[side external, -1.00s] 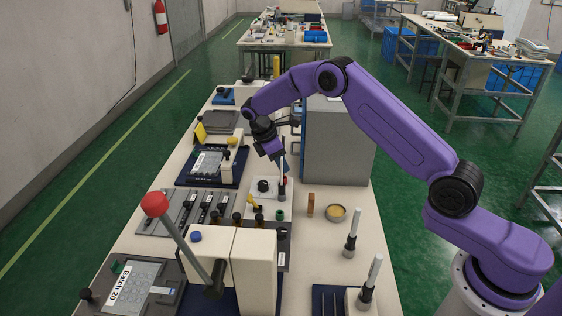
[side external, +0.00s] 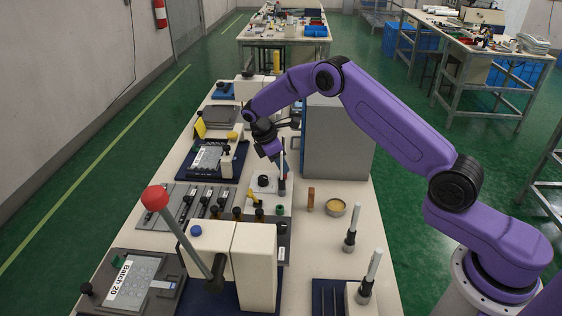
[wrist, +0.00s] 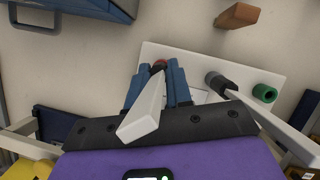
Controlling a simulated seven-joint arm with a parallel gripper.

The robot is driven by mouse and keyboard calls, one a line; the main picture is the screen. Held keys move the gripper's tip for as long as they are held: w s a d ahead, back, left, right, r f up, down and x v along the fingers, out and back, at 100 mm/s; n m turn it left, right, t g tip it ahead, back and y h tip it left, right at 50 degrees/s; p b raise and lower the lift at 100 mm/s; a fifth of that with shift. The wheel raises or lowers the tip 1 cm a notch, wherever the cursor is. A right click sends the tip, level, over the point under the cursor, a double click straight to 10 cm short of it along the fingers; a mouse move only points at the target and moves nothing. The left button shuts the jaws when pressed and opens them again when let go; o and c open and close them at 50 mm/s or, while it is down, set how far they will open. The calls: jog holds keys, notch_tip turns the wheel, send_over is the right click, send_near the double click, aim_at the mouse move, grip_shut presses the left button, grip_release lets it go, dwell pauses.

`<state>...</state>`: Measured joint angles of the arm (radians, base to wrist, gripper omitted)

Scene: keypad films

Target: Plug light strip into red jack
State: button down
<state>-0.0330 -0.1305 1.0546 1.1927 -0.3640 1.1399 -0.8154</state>
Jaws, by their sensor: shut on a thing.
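My gripper (wrist: 158,78) has its two blue fingers shut on the light strip (wrist: 143,120), a white bar whose near end points at the wrist camera. In the side view my gripper (side external: 281,164) is over the white jack plate (side external: 267,190), with the strip roughly upright. The red jack (wrist: 159,64) shows just past the fingertips, at the strip's far end. Whether the strip's tip is in it or just above it is hidden. The plate also carries a green jack (wrist: 264,92) at its right end and a black piece (wrist: 216,82) with a pale rod.
A wooden block (side external: 310,199) and a round dish (side external: 335,207) stand right of the plate. Two white rods with black lower parts stand nearer, one (side external: 352,230) in front of the dish. A grey box (side external: 340,140) rises close behind the gripper. A red-knobbed lever (side external: 155,197) stands front left.

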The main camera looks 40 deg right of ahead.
jog(key=shift+f, duration=0.1)
jog(key=c, duration=1)
grip_release()
jog(key=shift+o, duration=0.2)
jog(key=v, duration=1.7)
